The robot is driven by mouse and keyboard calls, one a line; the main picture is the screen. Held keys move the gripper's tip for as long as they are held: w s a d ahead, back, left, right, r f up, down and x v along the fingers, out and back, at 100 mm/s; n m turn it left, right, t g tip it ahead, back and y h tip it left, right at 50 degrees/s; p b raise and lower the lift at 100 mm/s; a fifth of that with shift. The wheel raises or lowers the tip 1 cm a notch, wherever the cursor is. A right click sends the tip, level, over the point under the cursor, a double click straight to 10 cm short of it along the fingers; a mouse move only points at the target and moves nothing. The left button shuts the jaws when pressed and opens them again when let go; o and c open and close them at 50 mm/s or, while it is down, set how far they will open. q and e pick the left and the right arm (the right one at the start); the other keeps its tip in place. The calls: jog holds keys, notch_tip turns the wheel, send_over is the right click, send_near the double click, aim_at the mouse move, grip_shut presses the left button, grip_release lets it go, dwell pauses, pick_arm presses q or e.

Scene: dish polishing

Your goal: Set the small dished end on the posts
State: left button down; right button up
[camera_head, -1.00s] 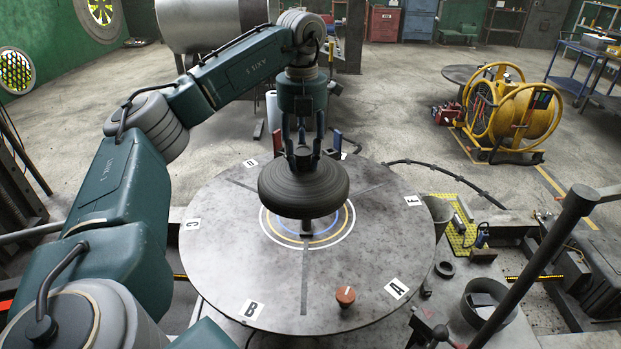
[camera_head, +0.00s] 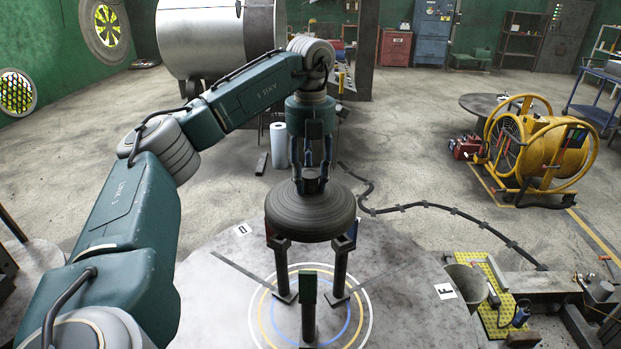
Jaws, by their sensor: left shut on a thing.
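The small dished end (camera_head: 311,212) is a dark, ribbed round dish. My left gripper (camera_head: 311,176) is shut on the knob-like part at its top middle and holds it roughly level. Three posts stand on the round table (camera_head: 214,312): a front post with a green top (camera_head: 308,292), a back left post (camera_head: 282,272) and a back right post (camera_head: 340,272). The dish is above and behind the front post in the picture and partly hides the tops of the back posts. I cannot tell whether it touches them. My right gripper is not in view.
Coloured rings (camera_head: 366,312) are marked around the posts. A black cable (camera_head: 430,205) crosses the floor behind the table. A white roll (camera_head: 279,145) stands behind my left wrist.

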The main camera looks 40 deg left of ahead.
aim_at(310, 191)
pick_arm(q)
jog(key=shift+r, duration=0.15)
jog(key=shift+s+d, duration=0.25)
jog(key=shift+s, duration=0.1)
jog(key=shift+s+d+f, duration=0.1)
jog(key=shift+d+f, duration=0.05)
jog(key=shift+f, duration=0.5)
jog(key=shift+a+f, duration=0.2)
jog(key=shift+f, duration=0.55)
jog(key=shift+w+f, duration=0.25)
jog(key=shift+f, duration=0.4)
jog(key=shift+s+d+f, duration=0.1)
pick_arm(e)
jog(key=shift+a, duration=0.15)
